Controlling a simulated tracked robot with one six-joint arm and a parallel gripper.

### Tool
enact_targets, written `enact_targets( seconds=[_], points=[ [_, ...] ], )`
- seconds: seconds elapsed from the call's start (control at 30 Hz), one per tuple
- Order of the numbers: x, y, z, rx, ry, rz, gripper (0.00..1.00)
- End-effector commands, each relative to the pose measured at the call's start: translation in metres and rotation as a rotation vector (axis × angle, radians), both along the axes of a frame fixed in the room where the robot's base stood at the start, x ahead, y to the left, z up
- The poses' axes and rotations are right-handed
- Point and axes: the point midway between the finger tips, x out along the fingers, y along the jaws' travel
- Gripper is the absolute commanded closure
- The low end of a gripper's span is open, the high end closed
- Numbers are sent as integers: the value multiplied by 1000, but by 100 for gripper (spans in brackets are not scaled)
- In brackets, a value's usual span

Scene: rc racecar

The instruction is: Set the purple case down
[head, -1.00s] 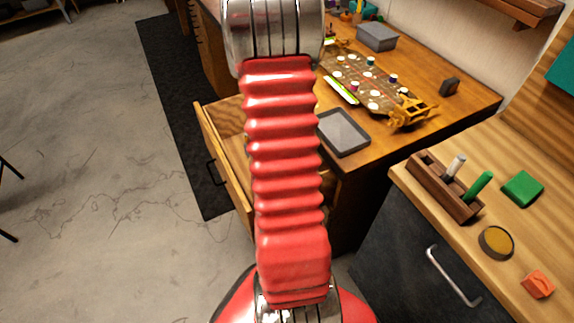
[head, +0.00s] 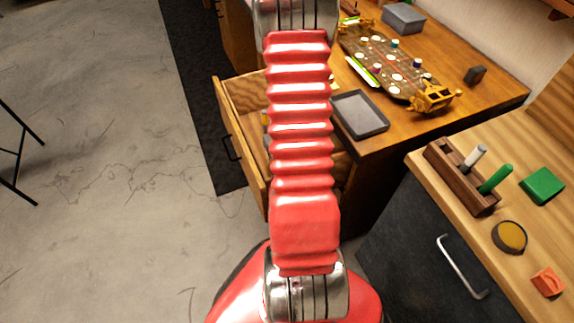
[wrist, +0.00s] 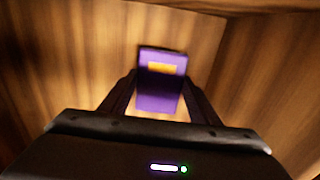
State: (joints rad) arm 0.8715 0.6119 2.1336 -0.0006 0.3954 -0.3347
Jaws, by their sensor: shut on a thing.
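The purple case (wrist: 160,98), a small box with an orange-yellow patch, is between the two dark fingers of my gripper (wrist: 159,92) in the wrist view. My gripper is shut on it. Wooden surfaces surround it in the wrist view; I cannot tell whether the case touches any of them. In the head view my red arm hides the gripper and the case. An open wooden drawer (head: 240,135) shows behind and left of my arm.
A bench (head: 515,215) at right holds a wooden rack (head: 462,180) and a green block (head: 542,186). Floor at left is mostly clear.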

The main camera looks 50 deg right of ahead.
Motion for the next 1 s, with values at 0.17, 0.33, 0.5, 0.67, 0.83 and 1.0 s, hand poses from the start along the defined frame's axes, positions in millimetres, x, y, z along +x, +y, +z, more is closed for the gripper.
enact_targets(
  seconds=[0.17, 0.33, 0.5, 0.67, 0.83, 1.0],
  points=[
    [-1, 1, -22, 3, 3, -1, 72],
    [0, 0, -30, 0, 0, -1, 72],
    [0, 0, -30, 0, 0, -1, 72],
    [0, 0, -32, 1, 1, -1, 72],
    [0, 0, -32, 1, 1, -1, 34],
    [0, 0, -32, 1, 1, -1, 26]
  ],
)
